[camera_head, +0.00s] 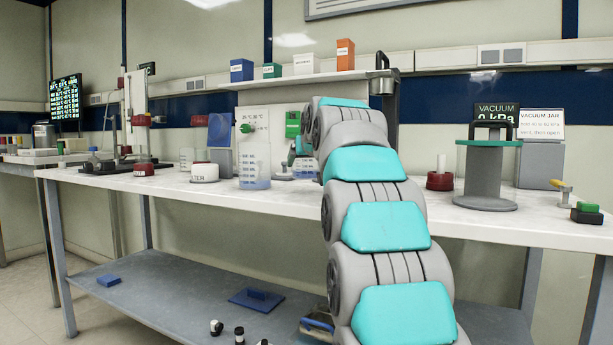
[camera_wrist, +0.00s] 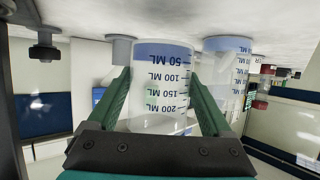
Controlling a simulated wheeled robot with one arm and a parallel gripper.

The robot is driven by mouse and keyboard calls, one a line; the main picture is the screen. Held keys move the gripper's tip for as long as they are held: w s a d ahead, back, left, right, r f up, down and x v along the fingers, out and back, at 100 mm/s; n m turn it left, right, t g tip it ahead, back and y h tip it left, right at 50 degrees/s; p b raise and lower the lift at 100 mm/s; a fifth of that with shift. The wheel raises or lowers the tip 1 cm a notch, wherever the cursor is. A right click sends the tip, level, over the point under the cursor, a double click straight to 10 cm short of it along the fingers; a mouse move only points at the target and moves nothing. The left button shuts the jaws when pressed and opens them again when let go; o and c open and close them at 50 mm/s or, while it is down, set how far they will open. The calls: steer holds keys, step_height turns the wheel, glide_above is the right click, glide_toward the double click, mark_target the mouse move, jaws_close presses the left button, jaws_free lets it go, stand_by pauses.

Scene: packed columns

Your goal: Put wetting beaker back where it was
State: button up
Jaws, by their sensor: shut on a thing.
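The wrist view is upside down. In it my gripper (camera_wrist: 158,76) has its two green fingers closed on the sides of a clear beaker (camera_wrist: 160,88). The beaker has volume marks and blue liquid near its base. Its base is at or just above the white bench top; I cannot tell if it touches. In the head view my arm hides most of the gripper, and part of the held beaker (camera_head: 303,168) shows behind it.
A larger clear beaker (camera_head: 254,160) with blue liquid stands close beside the held one, also in the wrist view (camera_wrist: 226,62). A white round dish (camera_head: 205,174) is farther left. A vacuum jar (camera_head: 487,175) and dark red holder (camera_head: 440,181) stand right. A shelf (camera_head: 310,79) runs above.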

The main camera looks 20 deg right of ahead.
mark_target(309, 170)
steer(key=shift+f+b, duration=0.4)
steer(key=shift+f, duration=1.3)
steer(key=shift+f, duration=0.15)
steer(key=o, duration=1.3)
steer(key=shift+s+a+r, duration=0.1)
steer(key=shift+s+r, duration=0.25)
steer(key=v, duration=1.1)
steer(key=shift+s+p, duration=0.1)
steer(key=shift+p, duration=0.3)
